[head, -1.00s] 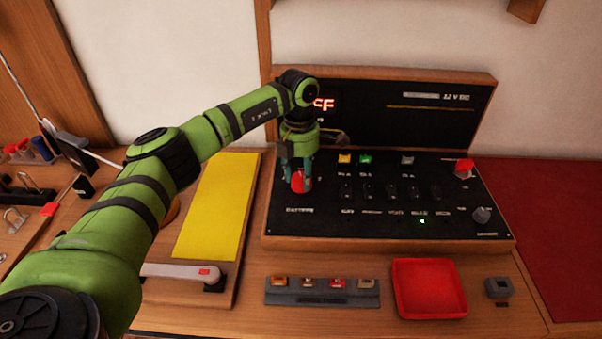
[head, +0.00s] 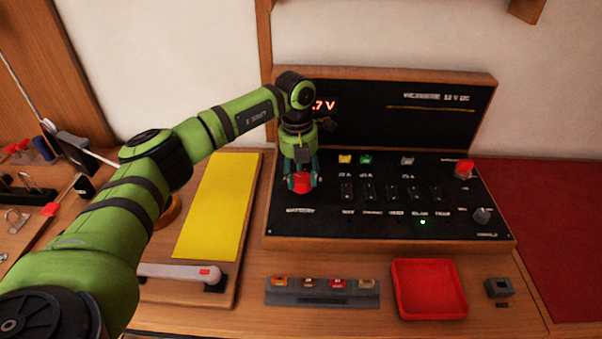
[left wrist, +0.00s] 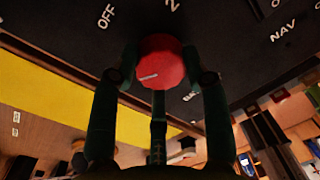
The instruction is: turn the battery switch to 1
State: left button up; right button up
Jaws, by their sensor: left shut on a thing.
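The battery switch is a red round knob (head: 302,184) at the left of the black switch panel (head: 390,222). My left gripper (head: 301,187) reaches down from above with its fingers closed around the knob. In the left wrist view the red knob (left wrist: 160,62) sits between the fingertips and carries a white pointer line near its lower left edge. The labels OFF and 2 show beside it; I cannot see a 1, and the fingers hide part of the panel. The red display (head: 323,105) reads ".7 V", its left part hidden by my arm. My right gripper is not in view.
Several black rocker switches (head: 392,193) stand right of the knob, with a lit green lamp (head: 422,222) below. A red knob (head: 464,169) is at the panel's right. A red tray (head: 429,289) and fuse strip (head: 321,292) lie in front. A yellow sheet (head: 217,206) lies left.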

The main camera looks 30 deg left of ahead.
aim_at(299, 176)
pick_arm(q)
jog(key=shift+f+n, duration=0.1)
jog(key=shift+n, duration=0.2)
jog(key=o, duration=1.1)
jog(key=shift+o, duration=0.2)
notch_tip(299, 176, up, 12)
jog(key=shift+a, duration=0.3)
